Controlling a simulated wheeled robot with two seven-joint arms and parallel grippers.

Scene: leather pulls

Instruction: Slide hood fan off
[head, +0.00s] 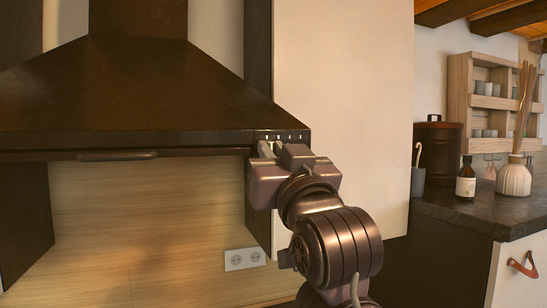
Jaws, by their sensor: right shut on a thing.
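The dark range hood (110,85) fills the upper left of the head view. A slide control strip with small pale marks (283,136) sits at the right end of its front edge. My right gripper (268,150) is up against the lower edge of this strip, shut on a small part there, likely the fan slider. The gripper and wrist hide the slider itself, so its exact position cannot be told. My left gripper is not in view.
A dark handle bar (118,156) runs along the hood's lower front. A pale cabinet panel (345,90) stands right of the hood. A dark counter (475,210) at right holds a brown bottle (466,180) and a vase with reeds (514,178). A wall socket (244,260) is below.

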